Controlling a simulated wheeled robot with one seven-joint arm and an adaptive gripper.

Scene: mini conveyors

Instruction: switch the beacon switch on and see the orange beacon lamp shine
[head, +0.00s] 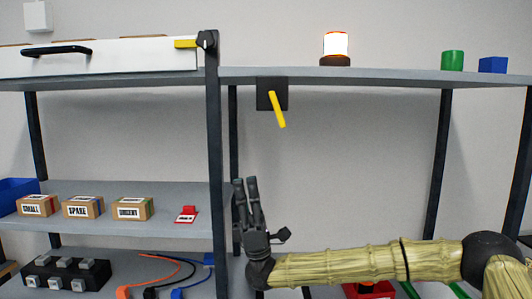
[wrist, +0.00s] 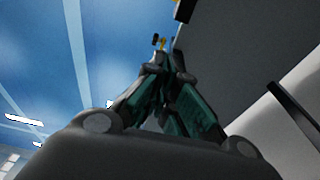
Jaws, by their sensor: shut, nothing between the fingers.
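The beacon lamp (head: 336,46) stands on the top shelf in the head view, on a dark base. It glows bright white with an orange rim. A switch with a black plate (head: 264,98) is at the shelf's front edge, left of the lamp. Its yellow lever (head: 277,110) points down, tilted slightly to the right. My gripper (head: 246,181) points up below and left of the lever, apart from it, beside the dark upright. It is shut and empty. In the wrist view the shut fingers (wrist: 159,68) fill the middle, with small yellow bits beyond them.
A white drawer front (head: 110,57) with a black handle is at upper left, with a yellow latch (head: 186,44) near the post. A green cup (head: 453,61) and blue block (head: 493,65) stand right of the lamp. Labelled boxes (head: 83,207) sit on the middle shelf.

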